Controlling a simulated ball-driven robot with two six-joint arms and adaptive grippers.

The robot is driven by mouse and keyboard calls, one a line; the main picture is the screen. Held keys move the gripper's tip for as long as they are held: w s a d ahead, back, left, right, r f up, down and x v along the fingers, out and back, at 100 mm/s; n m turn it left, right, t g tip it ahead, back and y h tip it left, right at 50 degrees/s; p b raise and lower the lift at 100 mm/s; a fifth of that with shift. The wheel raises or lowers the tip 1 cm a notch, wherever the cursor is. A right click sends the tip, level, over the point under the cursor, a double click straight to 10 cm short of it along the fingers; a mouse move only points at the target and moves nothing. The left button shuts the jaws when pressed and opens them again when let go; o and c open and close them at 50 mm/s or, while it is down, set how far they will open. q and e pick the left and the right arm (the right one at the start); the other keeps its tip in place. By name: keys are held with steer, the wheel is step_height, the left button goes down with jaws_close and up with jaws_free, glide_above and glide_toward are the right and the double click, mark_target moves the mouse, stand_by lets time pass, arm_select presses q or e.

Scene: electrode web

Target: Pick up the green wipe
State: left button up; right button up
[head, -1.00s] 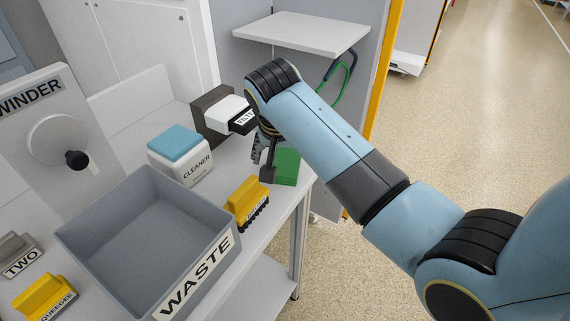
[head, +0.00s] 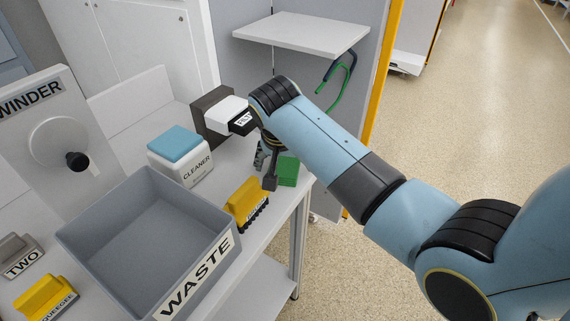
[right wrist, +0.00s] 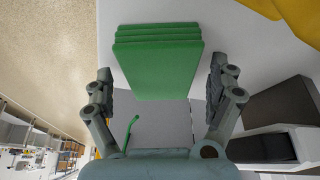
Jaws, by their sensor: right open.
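The green wipe (head: 288,171) lies on the bench near its right edge, partly hidden by my right gripper in the head view. In the right wrist view the green wipe (right wrist: 158,62) looks like a folded stack of layers, between and ahead of the two fingers. My right gripper (head: 266,168) is over the bench beside the wipe. In the right wrist view its fingers (right wrist: 160,88) are spread apart, with a gap on both sides of the wipe and nothing held. My left gripper is not in view.
A yellow tool with black bristles (head: 246,204) stands just left of the wipe. A cleaner box with a blue pad (head: 181,157), a grey waste bin (head: 75,232) and a grey-and-white device (head: 213,113) are close by. A white shelf (head: 302,35) stands behind.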

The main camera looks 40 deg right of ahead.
steer(key=c, duration=1)
steer(key=shift+s+f, duration=0.1)
steer(key=shift+c, duration=0.4)
steer(key=shift+s, duration=0.1)
